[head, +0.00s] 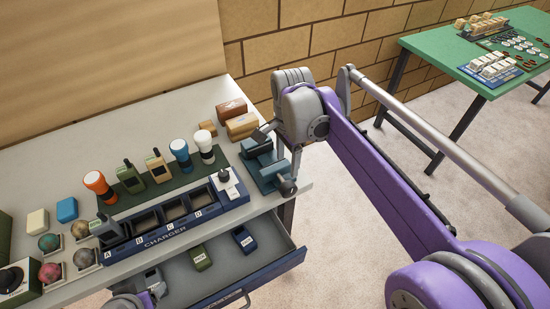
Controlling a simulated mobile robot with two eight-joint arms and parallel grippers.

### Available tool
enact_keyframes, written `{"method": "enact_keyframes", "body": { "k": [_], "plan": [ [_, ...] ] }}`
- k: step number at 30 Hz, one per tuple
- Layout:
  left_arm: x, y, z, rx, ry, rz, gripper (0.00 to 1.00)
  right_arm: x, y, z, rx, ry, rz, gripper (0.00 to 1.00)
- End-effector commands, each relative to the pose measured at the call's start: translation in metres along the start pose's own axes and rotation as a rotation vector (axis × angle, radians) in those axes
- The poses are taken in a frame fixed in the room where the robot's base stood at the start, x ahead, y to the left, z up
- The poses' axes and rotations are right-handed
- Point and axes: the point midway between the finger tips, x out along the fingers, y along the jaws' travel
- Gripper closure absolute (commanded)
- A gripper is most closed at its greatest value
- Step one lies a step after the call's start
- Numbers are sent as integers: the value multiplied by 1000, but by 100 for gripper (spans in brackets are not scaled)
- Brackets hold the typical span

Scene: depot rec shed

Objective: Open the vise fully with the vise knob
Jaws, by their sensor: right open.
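The teal vise (266,170) stands at the right end of the grey workbench. Its knob (288,187) is a dark, rounded piece on the side near the bench's right front corner. My right gripper (279,149) is open and points down above the vise, with one finger over the vise top and the other on the right, above the knob. It does not hold the knob. The gripper and wrist partly cover the vise, so the jaw gap is unclear. A grey and purple part of my left arm shows at the bottom edge; its fingers are not clear.
A blue charger rack (165,229) and a green mat (118,206) with radios and lamps stand left of the vise. Wooden blocks (241,126) lie behind it. An open drawer (285,263) juts out below. A green table (437,45) stands at the back right.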

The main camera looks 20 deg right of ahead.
Motion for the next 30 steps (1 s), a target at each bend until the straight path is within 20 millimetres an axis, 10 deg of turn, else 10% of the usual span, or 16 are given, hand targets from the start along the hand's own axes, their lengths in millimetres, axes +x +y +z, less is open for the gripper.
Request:
{"method": "enact_keyframes", "body": {
  "k": [30],
  "plan": [
    [7, 0, 10, 0, -8, 0, 23, 108, 0, -1, 21, -1, 7, 31]
  ]
}}
